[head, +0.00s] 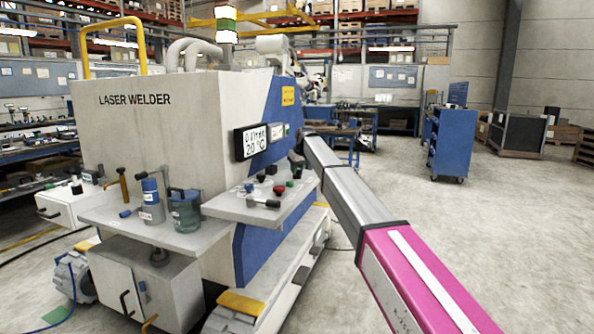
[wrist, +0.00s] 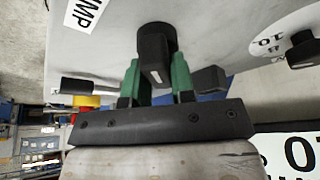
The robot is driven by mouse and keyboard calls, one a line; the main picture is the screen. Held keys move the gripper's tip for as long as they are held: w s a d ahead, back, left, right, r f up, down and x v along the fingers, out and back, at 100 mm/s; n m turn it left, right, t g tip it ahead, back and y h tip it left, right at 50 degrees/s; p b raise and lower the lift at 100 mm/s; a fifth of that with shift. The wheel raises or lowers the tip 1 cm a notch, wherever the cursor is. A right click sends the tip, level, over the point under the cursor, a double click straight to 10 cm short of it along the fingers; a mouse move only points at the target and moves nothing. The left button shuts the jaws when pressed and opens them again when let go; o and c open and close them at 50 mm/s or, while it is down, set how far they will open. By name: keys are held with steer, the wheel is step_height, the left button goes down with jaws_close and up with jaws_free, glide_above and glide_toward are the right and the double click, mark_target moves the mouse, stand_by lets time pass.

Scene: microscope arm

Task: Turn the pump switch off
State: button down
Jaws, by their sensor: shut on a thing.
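The pump switch is a black rotary knob (wrist: 155,45) on a grey panel in the wrist view. A white label (wrist: 84,14) beside it, cut off by the frame edge, reads "UMP". The knob's white mark faces the bottom of that picture. My gripper (wrist: 155,75) has its two green fingers on either side of the knob's grip, shut on it. In the head view my gripper (head: 296,160) is small and dark at the end of my arm, against the side of the laser welder (head: 150,130). The switch cannot be made out there.
A dial (wrist: 268,42) with numbers and another black knob (wrist: 302,50) are to the right in the wrist view. In the head view a shelf (head: 225,207) with buttons and a lever juts out below a display (head: 251,142). The floor at right is clear up to a blue cabinet (head: 447,143).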

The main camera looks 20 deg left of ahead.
steer(key=n+g, duration=0.1)
steer(key=n, duration=0.2)
steer(key=shift+n+y, duration=0.4)
steer(key=shift+n+g, duration=0.8)
steer(key=shift+n, duration=1)
steer(key=c, duration=1)
jaws_free()
steer(key=shift+o, duration=0.2)
steer(key=v, duration=1)
steer(key=shift+d+r, duration=0.25)
steer(key=shift+r, duration=0.1)
